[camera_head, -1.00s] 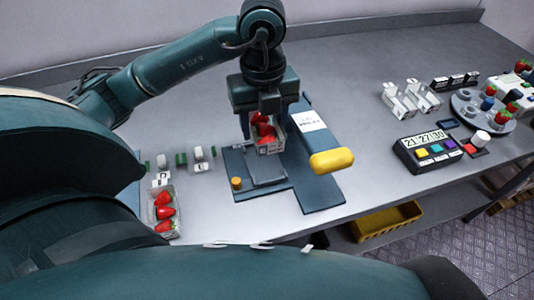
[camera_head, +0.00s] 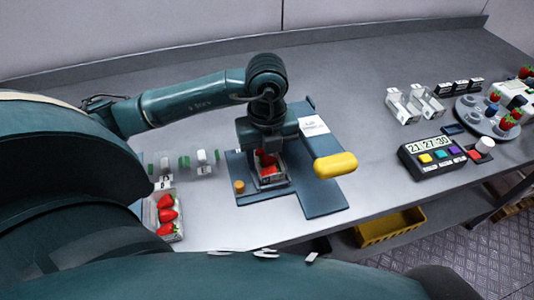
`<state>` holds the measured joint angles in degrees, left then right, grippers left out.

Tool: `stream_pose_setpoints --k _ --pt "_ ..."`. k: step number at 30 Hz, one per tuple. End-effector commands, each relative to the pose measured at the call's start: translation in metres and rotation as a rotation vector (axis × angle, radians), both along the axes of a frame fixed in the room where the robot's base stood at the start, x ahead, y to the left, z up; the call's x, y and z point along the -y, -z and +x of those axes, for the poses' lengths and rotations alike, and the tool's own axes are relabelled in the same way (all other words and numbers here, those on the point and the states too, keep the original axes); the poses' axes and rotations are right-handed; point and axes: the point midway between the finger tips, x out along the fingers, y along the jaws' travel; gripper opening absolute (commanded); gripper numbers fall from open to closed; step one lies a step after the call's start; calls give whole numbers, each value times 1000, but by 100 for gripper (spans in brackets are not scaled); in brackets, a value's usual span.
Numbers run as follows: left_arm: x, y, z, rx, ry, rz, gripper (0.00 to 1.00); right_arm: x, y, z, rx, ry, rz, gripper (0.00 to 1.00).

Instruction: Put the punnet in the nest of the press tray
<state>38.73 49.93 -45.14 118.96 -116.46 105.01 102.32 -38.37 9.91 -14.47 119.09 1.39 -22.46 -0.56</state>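The punnet (camera_head: 270,181) is a small clear box with red strawberries in it. It sits low at the press tray (camera_head: 250,195), a dark blue plate on the bench; I cannot tell whether it is fully seated in the nest. My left gripper (camera_head: 266,158) is directly over the punnet, with its fingers down around the punnet's upper part. The gripper body hides the fingertips and the punnet's back, so its grip is not clear. The press has a yellow handle (camera_head: 336,165) to the right of the punnet and an orange knob (camera_head: 239,187) to the left. My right gripper is not in view.
A second punnet of strawberries (camera_head: 167,214) stands at the left. A timer box (camera_head: 431,154), clear empty punnets (camera_head: 403,106) and a round turntable (camera_head: 487,118) stand at the right. A yellow crate (camera_head: 390,227) is below the bench edge. The back of the bench is clear.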

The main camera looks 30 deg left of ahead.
Motion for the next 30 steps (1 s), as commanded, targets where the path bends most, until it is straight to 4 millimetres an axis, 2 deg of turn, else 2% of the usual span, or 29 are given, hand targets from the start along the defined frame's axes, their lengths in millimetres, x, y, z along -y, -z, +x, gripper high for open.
stream_pose_setpoints --k 1,7,14,18,23,28,30 --pt "0 0 0 0 0 0 57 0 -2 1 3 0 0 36" --pt "0 0 0 0 0 0 73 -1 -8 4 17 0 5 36" --pt "0 -1 0 0 0 0 74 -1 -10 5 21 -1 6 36" --pt "0 -8 1 2 0 -1 74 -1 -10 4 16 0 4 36" --pt "0 -37 1 7 1 -1 74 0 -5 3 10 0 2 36" --pt "0 -77 1 7 1 -1 74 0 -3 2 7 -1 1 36" --pt "0 -93 1 6 0 1 74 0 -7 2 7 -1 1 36"
